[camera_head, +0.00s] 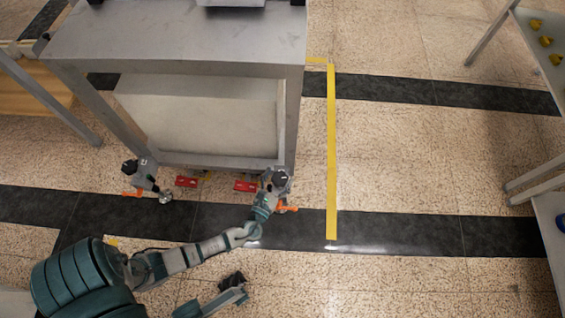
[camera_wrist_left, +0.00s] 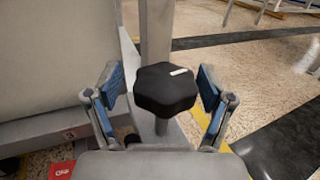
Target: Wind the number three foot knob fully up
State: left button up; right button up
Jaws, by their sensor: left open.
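A black lobed foot knob (camera_wrist_left: 166,90) with a white mark on top stands upright on its stem by a cart leg in the left wrist view. The open fingers of my left gripper (camera_wrist_left: 165,95), with blue pads, are on either side of it, with a gap on both sides. In the head view this knob (camera_head: 280,178) is at the cart's near right corner, partly covered by my left gripper (camera_head: 273,187). A red tag (camera_wrist_left: 62,169) is at lower left, its number too small to read. My right gripper (camera_head: 232,281) seems to show at the bottom, its jaws unclear.
The grey cart (camera_head: 180,40) stands over the knob. Another black foot knob (camera_head: 129,166) and an orange lever (camera_head: 132,193) are at its left corner. Another orange lever (camera_head: 287,208) is beside my gripper. Yellow tape (camera_head: 331,150) and clear floor lie to the right.

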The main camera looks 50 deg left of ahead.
pick_arm(q)
jog(key=shift+w+d+r, duration=0.15)
jog(key=shift+d+r, duration=0.15)
jog(key=shift+d, duration=0.05)
jog(key=shift+a+f, duration=0.1)
jog(key=shift+a, duration=0.15)
jog(key=c, duration=1.2)
jog(key=shift+o, duration=0.2)
jog(key=shift+d+n+y, duration=0.15)
jog(key=shift+n+y, duration=0.15)
jog(key=shift+y, duration=0.1)
jog(key=n+g+y, duration=0.4)
jog(key=g+y, duration=0.1)
jog(key=shift+f+n, duration=0.1)
jog(key=shift+n, duration=0.2)
jog(key=n+g+y, duration=0.1)
jog(key=n+g, duration=0.1)
jog(key=g, duration=0.2)
jog(key=n+g+y, duration=0.2)
jog(key=n+g, duration=0.1)
jog(key=g, duration=0.1)
jog(key=shift+y, duration=0.3)
jog(key=shift+n+g, duration=0.3)
jog(key=shift+n, duration=0.1)
jog(key=o, duration=1.2)
jog(key=shift+c, duration=0.2)
